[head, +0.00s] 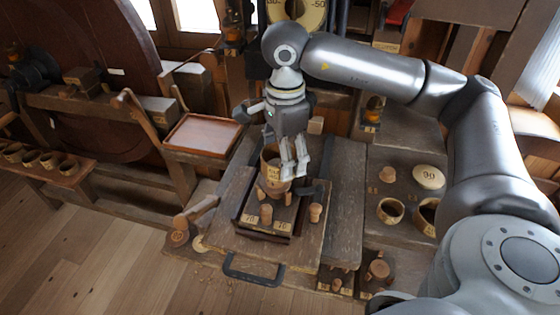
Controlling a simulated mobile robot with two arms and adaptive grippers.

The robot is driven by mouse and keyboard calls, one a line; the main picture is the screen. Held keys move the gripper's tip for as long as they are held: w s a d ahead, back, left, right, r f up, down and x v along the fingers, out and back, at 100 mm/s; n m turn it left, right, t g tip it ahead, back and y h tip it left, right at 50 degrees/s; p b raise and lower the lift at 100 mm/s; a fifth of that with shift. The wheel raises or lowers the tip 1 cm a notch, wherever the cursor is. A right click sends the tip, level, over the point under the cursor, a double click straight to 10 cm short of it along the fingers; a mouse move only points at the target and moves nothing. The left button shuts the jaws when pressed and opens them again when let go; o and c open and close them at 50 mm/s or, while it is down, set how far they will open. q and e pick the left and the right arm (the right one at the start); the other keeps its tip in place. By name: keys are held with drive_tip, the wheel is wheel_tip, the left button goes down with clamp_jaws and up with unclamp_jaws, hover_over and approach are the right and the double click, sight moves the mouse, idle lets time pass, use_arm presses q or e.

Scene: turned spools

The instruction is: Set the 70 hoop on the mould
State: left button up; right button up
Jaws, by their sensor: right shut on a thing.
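My right gripper (294,172) points down over the bench in the middle of the head view. Its fingers are shut on a brown wooden hoop (271,160) with a pale label that is too small to read surely. The hoop is right above or on the dark mould (262,236), a low block with pale number labels and short wooden pegs; I cannot tell whether they touch. The fingers hide part of the hoop. My left gripper is not in view.
Wooden pegs stand around the mould, one at its right (315,212). A black handle (252,277) is on the bench's front edge. At right lie a round disc marked 90 (428,177) and a wooden ring (390,211). A reddish tray (202,134) is at left.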

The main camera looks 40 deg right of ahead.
drive_tip(key=shift+w+d+f, duration=0.1)
drive_tip(key=shift+w+f, duration=0.35)
drive_tip(key=shift+f, duration=0.15)
drive_tip(key=f+p, duration=0.1)
drive_tip(key=f, duration=0.1)
drive_tip(key=w+f+p, duration=0.1)
drive_tip(key=shift+d+f, duration=0.1)
drive_tip(key=shift+f, duration=0.3)
drive_tip(key=shift+s+f+b, duration=0.1)
drive_tip(key=shift+f+b, duration=0.35)
drive_tip(key=shift+f, duration=0.05)
drive_tip(key=o, duration=0.7)
drive_tip(key=shift+r, duration=0.1)
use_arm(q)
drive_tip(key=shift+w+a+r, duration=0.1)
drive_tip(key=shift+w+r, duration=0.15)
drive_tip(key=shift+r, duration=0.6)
